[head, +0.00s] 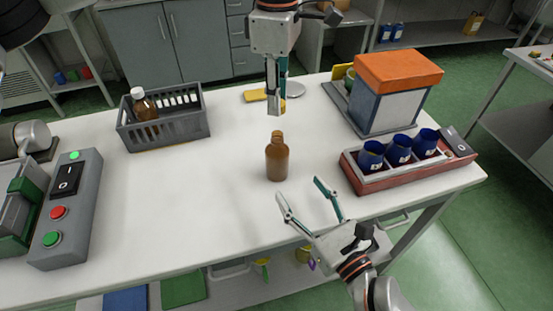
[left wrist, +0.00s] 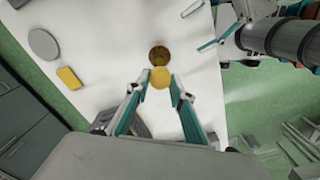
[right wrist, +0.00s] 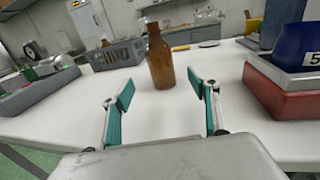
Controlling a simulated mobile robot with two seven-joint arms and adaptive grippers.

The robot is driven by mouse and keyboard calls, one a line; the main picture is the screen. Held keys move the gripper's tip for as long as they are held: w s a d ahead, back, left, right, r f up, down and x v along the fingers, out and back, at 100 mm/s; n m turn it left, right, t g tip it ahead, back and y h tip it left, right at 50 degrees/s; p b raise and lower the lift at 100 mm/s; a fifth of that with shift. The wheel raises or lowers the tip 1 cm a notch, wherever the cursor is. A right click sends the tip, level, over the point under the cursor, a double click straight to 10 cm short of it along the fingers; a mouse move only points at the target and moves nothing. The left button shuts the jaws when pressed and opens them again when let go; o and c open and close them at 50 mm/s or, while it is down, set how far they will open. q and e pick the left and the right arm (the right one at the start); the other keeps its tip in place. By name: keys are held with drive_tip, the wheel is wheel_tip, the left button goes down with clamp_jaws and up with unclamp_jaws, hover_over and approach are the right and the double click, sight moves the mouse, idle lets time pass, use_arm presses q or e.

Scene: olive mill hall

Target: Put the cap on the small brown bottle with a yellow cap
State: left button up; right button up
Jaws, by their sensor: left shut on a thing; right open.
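The small brown bottle (head: 277,160) stands upright and open on the white table. In the left wrist view its dark round top (left wrist: 159,55) shows from above, and it also stands in the right wrist view (right wrist: 160,62). My left gripper (head: 278,106) points down above the bottle and is shut on the yellow cap (left wrist: 161,77). The cap is apart from the bottle; in the left wrist view it lies just below the bottle's top. In the head view the fingers hide most of the cap. My right gripper (head: 302,192) is open and empty, low in front of the bottle.
A grey crate (head: 165,133) with a white-capped brown bottle (head: 143,104) stands at the left. A red tray (head: 415,172) with blue cups and an orange-topped box (head: 395,85) stand at the right. A button panel (head: 68,210) is at the front left.

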use_arm(q)
drive_tip(key=shift+c, duration=0.2)
use_arm(e)
drive_tip(key=x, duration=1.2)
drive_tip(key=shift+c, duration=0.2)
drive_tip(key=c, duration=1.7)
use_arm(q)
hover_over(277, 134)
drive_tip(key=shift+f, duration=2.55)
use_arm(e)
drive_tip(key=shift+o, duration=0.2)
use_arm(q)
drive_tip(key=shift+f, duration=0.9)
drive_tip(key=shift+f, duration=0.55)
use_arm(e)
clamp_jaws()
